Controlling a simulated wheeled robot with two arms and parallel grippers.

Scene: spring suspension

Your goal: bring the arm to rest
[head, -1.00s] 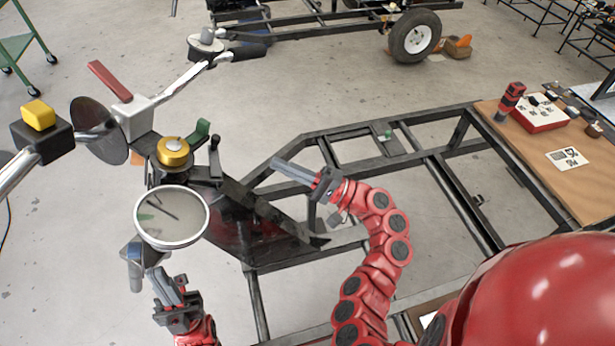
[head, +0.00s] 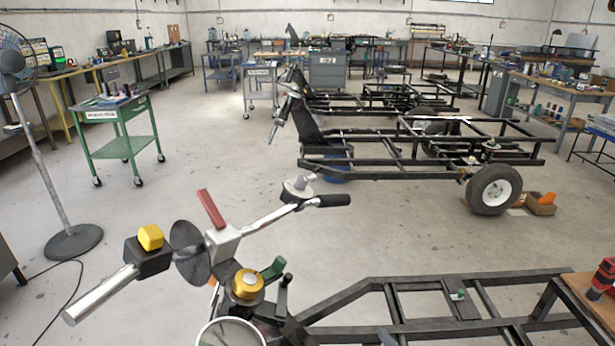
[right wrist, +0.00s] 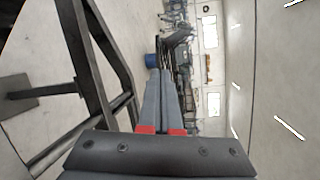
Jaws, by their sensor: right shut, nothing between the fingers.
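My right gripper (right wrist: 159,78) shows in the right wrist view. Its two grey fingers with red bases lie close together, shut, with nothing between them. Black frame tubes (right wrist: 95,80) run to the left of the fingers, apart from them. My left gripper is in no current view.
In the head view, handlebars (head: 215,238) with a round mirror (head: 231,334) stand at the lower front. A black frame (head: 420,300) extends right from them. Another wheeled chassis (head: 420,165), a green cart (head: 120,140) and a fan (head: 72,242) stand beyond. Open floor lies between.

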